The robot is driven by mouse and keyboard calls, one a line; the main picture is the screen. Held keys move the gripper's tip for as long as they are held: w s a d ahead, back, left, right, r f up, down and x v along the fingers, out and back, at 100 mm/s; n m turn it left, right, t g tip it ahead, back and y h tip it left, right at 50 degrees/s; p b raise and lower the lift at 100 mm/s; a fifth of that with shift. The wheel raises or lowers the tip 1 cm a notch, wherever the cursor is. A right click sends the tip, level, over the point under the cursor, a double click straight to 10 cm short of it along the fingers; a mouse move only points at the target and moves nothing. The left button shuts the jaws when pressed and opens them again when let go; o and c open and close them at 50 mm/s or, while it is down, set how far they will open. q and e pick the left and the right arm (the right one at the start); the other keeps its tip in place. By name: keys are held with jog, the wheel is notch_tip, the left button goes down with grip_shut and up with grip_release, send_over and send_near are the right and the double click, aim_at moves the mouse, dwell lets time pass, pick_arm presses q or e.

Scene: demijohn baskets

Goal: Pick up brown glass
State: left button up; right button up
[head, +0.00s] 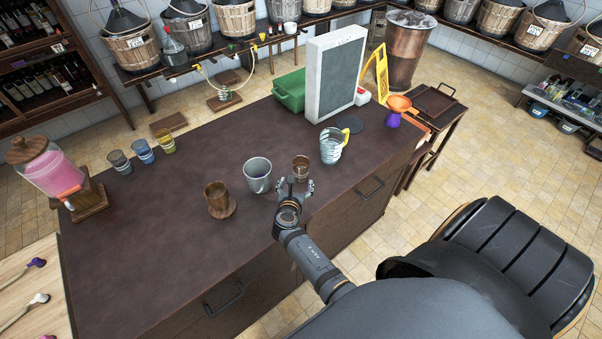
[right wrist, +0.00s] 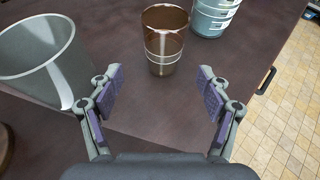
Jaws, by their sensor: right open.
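The brown glass (head: 301,167) stands upright on the dark brown counter, just beyond my right gripper (head: 294,187). In the right wrist view the brown glass (right wrist: 165,38) is see-through, with pale bands around its middle. It stands ahead of the spread fingers of my right gripper (right wrist: 161,82), roughly centred between them and apart from both. My right gripper is open and empty. My left gripper is not in view.
A clear banded jug (head: 331,147) with a yellow handle stands to the right. The counter's left and front parts are mostly clear.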

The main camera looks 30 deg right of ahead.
aim_at(300, 174)
jog(key=b+x, duration=0.1)
jog(key=x, duration=0.3)
jog(key=shift+f+b, duration=0.2)
jog(key=shift+b, duration=0.15)
jog(key=shift+w+d, duration=0.1)
jog(key=shift+w, duration=0.05)
jog(key=b+x, duration=0.3)
jog(key=x, duration=0.2)
jog(key=shift+d+b, duration=0.25)
jog(key=shift+b, duration=0.1)
jog(key=shift+s+r, duration=0.25)
jog(key=c, duration=1.6)
